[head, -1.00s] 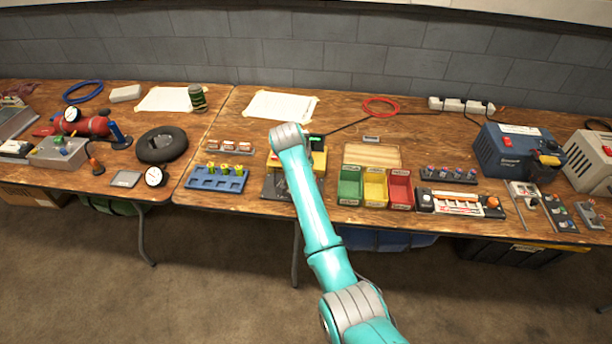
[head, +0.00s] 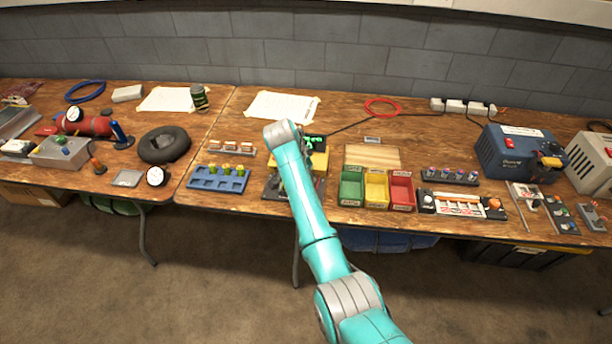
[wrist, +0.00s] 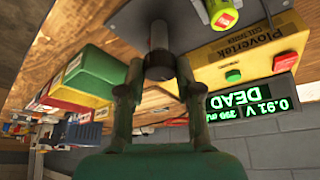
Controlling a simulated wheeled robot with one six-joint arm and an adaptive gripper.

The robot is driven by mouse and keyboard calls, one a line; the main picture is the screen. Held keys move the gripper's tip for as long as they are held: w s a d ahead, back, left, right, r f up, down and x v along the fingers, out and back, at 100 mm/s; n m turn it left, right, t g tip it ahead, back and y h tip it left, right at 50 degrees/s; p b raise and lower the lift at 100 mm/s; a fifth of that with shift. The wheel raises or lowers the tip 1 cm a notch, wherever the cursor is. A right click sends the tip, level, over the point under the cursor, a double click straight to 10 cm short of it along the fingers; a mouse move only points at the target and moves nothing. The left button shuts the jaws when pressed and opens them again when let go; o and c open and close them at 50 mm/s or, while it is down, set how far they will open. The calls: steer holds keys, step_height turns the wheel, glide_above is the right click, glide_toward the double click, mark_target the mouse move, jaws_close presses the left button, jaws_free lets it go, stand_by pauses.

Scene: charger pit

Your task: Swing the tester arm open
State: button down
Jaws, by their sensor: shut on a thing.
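The yellow tester (head: 319,161) sits on the bench on a dark base, partly hidden behind my arm in the head view. The wrist view shows its yellow panel (wrist: 245,50) upside down, with a red button, a green button and a lit display (wrist: 250,101) reading 0.91 V and DEAD. My gripper (wrist: 158,74) is shut on a dark round handle (wrist: 158,37) with a grey end, which appears to belong to the tester arm. The rest of that arm is hidden.
Green, yellow and red bins (head: 376,187) stand right of the tester. A blue rack (head: 218,178) with several cells stands to its left. A wooden board (head: 372,156) lies behind the bins, and taped paper (head: 281,106) lies behind the tester.

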steer(key=c, duration=0.8)
jaws_free()
steer(key=shift+f, duration=0.1)
steer(key=shift+o, duration=0.2)
steer(key=v, duration=1.2)
steer(key=shift+s, duration=0.1)
